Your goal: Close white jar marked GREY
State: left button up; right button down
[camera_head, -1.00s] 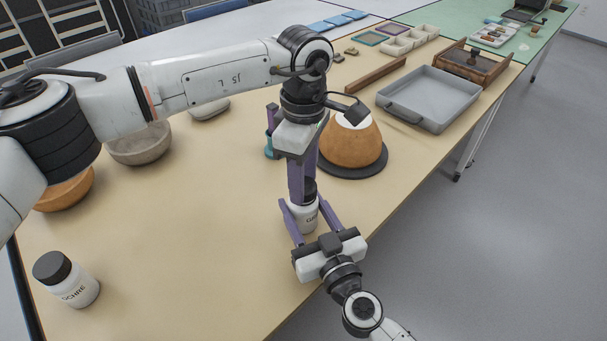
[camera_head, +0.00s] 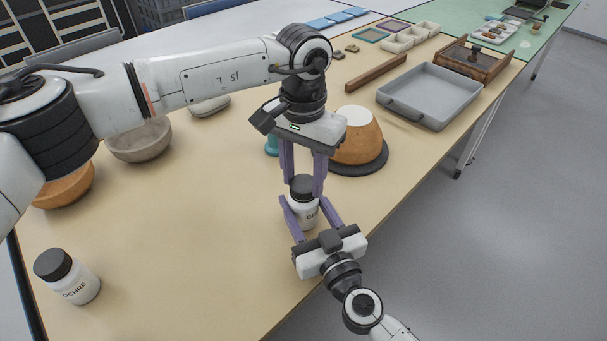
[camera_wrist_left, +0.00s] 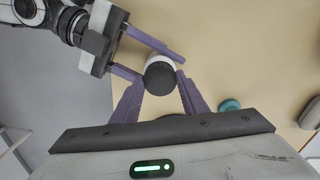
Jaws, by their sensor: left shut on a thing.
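The white jar (camera_head: 303,214) stands near the table's front edge, its grey lettering only partly readable. Its black lid (camera_head: 303,188) sits on top of the jar; it also shows from above in the left wrist view (camera_wrist_left: 160,78). My left gripper (camera_head: 303,184) points straight down and is shut on the lid, one purple finger on each side. My right gripper (camera_head: 306,207) reaches in from the front edge, with its fingers around the jar's body; it also shows in the left wrist view (camera_wrist_left: 160,66). The lid's underside and the jar's mouth are hidden.
A white jar marked OCHRE (camera_head: 76,286) with a black lid stands at the front left. An orange bowl-shaped piece (camera_head: 357,142) rests on a dark disc behind my grippers, near a teal object (camera_head: 271,146). A grey tray (camera_head: 430,96) lies farther right.

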pick_arm(q)
jog(key=m, duration=0.3)
jog(key=o, duration=1)
jog(key=shift+o, duration=0.2)
jog(key=shift+r, duration=2.25)
jog(key=shift+c, duration=0.4)
